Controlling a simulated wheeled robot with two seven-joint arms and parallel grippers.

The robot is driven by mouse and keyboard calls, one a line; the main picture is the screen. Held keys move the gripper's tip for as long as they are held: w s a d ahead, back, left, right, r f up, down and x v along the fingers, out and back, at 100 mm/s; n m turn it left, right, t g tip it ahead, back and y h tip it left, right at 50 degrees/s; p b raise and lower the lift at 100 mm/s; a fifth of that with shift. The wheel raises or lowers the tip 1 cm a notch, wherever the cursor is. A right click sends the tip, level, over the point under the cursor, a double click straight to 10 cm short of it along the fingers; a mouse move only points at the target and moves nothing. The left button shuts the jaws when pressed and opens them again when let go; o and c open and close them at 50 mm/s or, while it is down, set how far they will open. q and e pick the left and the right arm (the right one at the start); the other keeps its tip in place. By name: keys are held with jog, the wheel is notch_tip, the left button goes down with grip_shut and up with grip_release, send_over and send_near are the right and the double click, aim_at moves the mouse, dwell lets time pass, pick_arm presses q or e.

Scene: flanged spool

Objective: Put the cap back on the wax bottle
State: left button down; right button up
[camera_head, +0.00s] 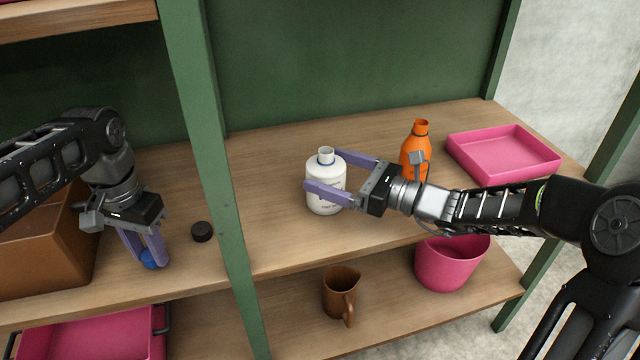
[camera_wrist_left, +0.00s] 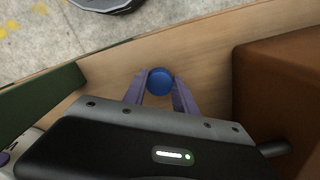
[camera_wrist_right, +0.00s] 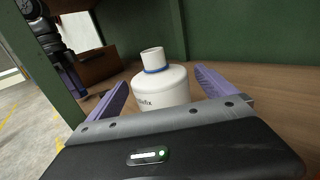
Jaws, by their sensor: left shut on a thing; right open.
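The white wax bottle (camera_head: 326,196) stands upright and uncapped on the shelf, with a blue ring round its neck. My right gripper (camera_head: 342,171) is open, its fingers on either side of the bottle. The right wrist view shows the bottle (camera_wrist_right: 161,88) between the two fingers (camera_wrist_right: 160,85), with part of a label. A blue cap (camera_wrist_left: 159,82) is held between the fingertips of my left gripper (camera_wrist_left: 159,88), low by the front of the shelf. In the head view the cap (camera_head: 149,260) is partly hidden by those fingers (camera_head: 148,250).
A green post (camera_head: 205,150) stands between the two arms. A black cap (camera_head: 202,232) lies left of it. An orange bottle (camera_head: 415,150) and pink tray (camera_head: 503,155) are to the right. A brown box (camera_head: 40,250) is beside my left gripper. A mug (camera_head: 339,290) and pink bucket (camera_head: 452,262) sit below.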

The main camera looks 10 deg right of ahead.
jog(key=shift+c, duration=0.3)
jog(key=shift+r, duration=0.1)
jog(key=c, duration=2)
